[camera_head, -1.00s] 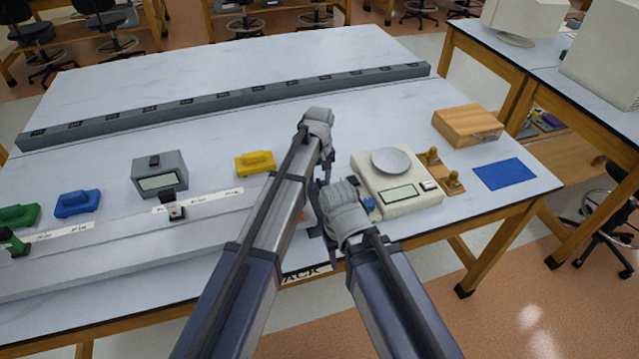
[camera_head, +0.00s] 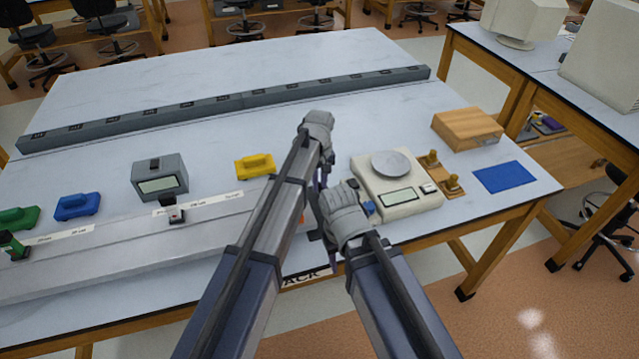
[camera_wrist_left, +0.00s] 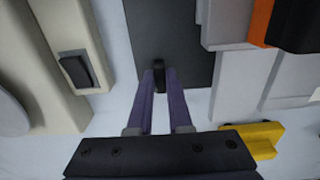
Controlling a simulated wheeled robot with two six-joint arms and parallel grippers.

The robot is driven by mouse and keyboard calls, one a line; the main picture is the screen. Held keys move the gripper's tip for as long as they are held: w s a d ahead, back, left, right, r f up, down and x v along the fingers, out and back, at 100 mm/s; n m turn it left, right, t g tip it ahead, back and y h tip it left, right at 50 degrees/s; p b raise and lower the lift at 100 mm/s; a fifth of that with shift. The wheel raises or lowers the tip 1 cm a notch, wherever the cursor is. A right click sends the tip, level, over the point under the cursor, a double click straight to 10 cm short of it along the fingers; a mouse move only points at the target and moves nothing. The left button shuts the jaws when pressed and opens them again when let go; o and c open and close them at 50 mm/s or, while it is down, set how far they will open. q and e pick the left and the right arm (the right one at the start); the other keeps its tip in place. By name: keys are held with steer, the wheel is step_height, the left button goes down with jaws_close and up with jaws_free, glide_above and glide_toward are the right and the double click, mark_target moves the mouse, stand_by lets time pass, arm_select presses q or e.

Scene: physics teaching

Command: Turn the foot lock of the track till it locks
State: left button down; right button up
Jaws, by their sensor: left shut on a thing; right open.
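The track (camera_head: 120,250) is a long pale rail along the front left of the table; my left arm covers its right end in the head view. In the left wrist view, a dark plate (camera_wrist_left: 140,30) lies beside the track end (camera_wrist_left: 228,25). A small black lever (camera_wrist_left: 159,70), apparently the foot lock, stands over this plate. My left gripper (camera_wrist_left: 159,80) is shut on the lever, one finger on each side. In the head view my arms hide the lever. My right gripper (camera_head: 325,240) is open near the table's front edge, close beside my left arm; its fingertips are mostly hidden.
A balance (camera_head: 398,195) stands right of my grippers, with a wooden box (camera_head: 466,127) and a blue mat (camera_head: 504,175) beyond. A yellow block (camera_head: 255,166), a grey meter box (camera_head: 159,177) and a blue block (camera_head: 77,206) sit behind the track. A long grey rail (camera_head: 230,102) crosses farther back.

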arm_select(q)
steer(key=shift+m, duration=0.3)
steer(key=m, duration=0.3)
steer(key=shift+m, duration=0.4)
steer(key=m, duration=0.4)
steer(key=shift+m, duration=0.3)
steer(key=m, duration=0.4)
steer(key=shift+m, duration=2.4)
steer(key=c, duration=0.8)
jaws_free()
steer(key=shift+c, duration=0.2)
